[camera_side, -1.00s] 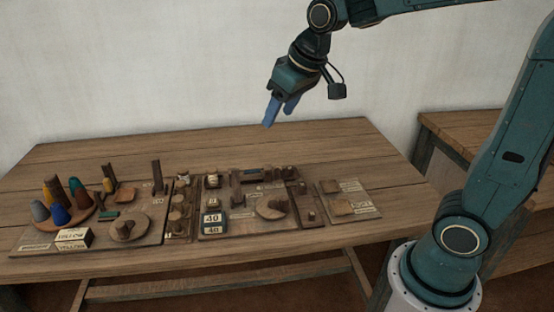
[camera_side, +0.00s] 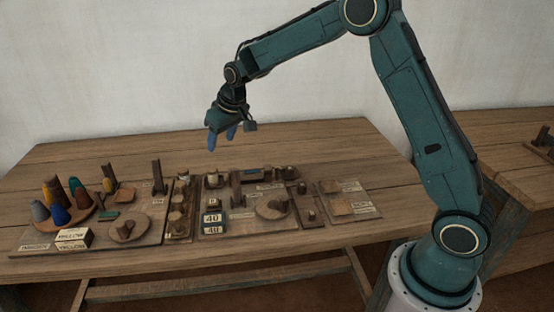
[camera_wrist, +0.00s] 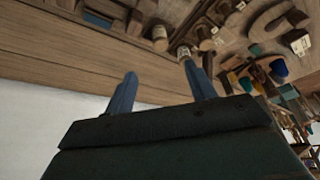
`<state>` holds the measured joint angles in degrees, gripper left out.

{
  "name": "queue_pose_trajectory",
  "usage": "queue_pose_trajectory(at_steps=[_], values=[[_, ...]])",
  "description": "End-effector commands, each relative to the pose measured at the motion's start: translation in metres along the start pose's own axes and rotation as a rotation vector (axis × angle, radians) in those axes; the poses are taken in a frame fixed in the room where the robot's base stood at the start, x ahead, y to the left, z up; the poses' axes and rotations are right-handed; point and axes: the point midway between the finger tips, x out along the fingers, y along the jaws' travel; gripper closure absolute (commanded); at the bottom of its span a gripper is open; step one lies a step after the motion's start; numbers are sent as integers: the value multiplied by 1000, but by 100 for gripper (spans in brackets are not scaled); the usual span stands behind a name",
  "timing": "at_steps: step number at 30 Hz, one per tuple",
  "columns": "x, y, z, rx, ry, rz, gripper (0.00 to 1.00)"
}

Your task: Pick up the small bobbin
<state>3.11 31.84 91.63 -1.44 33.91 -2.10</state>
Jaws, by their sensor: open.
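Several small spool-like bobbins stand on a narrow wooden tray in the middle of the table in the side view, one of them a pale-topped bobbin (camera_side: 182,180) at its back end. Another pale-topped bobbin (camera_side: 212,180) stands on the board just right of it. I cannot tell which one is the small bobbin. My gripper (camera_side: 221,142) hangs above and behind these pieces, blue fingers pointing down, open and empty. In the wrist view, my gripper (camera_wrist: 160,69) shows parted fingers with bobbins beyond the tips, including a brown bobbin (camera_wrist: 160,38) and a larger bobbin (camera_wrist: 205,38).
Coloured cones (camera_side: 59,214) stand on a round board at the left. A yarn box (camera_side: 74,238), a number block (camera_side: 212,223) marked 40 and round wooden discs (camera_side: 129,229) sit nearby. Upright posts (camera_side: 158,177) rise among them. The table's back strip (camera_side: 300,140) is clear.

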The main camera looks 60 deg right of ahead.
Motion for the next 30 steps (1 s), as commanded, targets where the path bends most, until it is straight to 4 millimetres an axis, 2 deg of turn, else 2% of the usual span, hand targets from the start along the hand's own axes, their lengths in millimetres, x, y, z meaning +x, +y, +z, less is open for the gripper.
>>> queue_pose_trajectory(at_steps=[3,14,30], values=[[9,1,-2,0,-2,0,45],[18,1,-2,1,-4,0,45],[85,1,-2,1,-4,0,45]])
